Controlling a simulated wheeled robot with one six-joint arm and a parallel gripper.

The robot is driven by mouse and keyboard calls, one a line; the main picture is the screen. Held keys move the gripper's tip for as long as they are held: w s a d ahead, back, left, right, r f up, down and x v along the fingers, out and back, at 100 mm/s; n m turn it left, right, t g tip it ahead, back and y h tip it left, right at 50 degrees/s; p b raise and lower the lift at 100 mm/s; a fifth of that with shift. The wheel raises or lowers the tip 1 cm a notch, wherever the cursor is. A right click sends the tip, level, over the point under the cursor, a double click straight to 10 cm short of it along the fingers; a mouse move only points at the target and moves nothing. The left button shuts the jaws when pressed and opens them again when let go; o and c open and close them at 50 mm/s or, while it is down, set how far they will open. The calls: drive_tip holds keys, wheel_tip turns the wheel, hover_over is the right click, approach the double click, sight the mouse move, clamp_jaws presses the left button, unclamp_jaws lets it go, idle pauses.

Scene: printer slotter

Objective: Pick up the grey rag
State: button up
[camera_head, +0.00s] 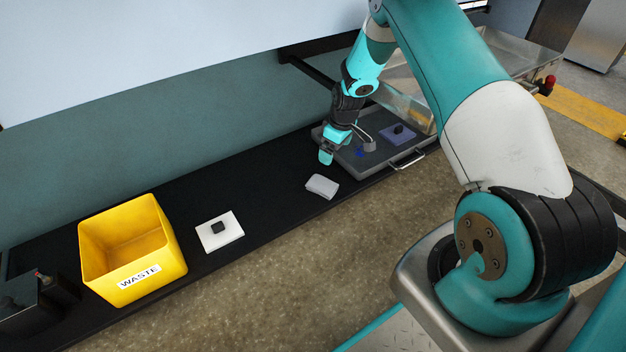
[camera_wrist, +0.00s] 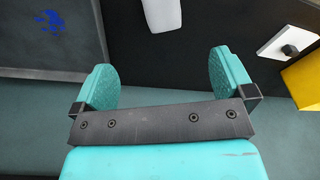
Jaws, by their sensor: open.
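The grey rag (camera_head: 322,186) lies folded on the black bench, near its front edge, in the head view. Part of it also shows at the top edge of the wrist view (camera_wrist: 159,14), where the rest is cut off by the frame. My gripper (camera_head: 326,158) is above the bench, just behind the rag and beside the tray. In the wrist view my gripper (camera_wrist: 162,78) has its two teal fingers wide apart with nothing between them. The rag is beyond the fingertips, not between them.
A grey tray (camera_head: 372,161) with a blue stain (camera_head: 360,152) and a blue block with a black knob (camera_head: 398,133) is right of the rag. A white plate with a black knob (camera_head: 220,231) and a yellow WASTE bin (camera_head: 133,262) stand left. Bench between rag and plate is clear.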

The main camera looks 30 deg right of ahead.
drive_tip(key=b, duration=0.7)
hover_over(322, 183)
drive_tip(key=s, duration=0.2)
drive_tip(key=f, duration=1.2)
drive_tip(key=shift+w+d+f, duration=0.1)
drive_tip(key=shift+w+d, duration=0.1)
drive_tip(key=shift+w, duration=0.05)
drive_tip(key=f+b, duration=0.1)
drive_tip(key=w+f+b, duration=0.1)
drive_tip(key=f+b, duration=0.2)
drive_tip(key=f, duration=0.1)
drive_tip(key=shift+w+a+b, duration=0.15)
drive_tip(key=shift+a+b, duration=0.1)
drive_tip(key=shift+b, duration=0.15)
drive_tip(key=shift+r, duration=0.1)
drive_tip(key=shift+c, duration=0.5)
drive_tip(key=c, duration=0.9)
drive_tip(key=shift+c, duration=0.2)
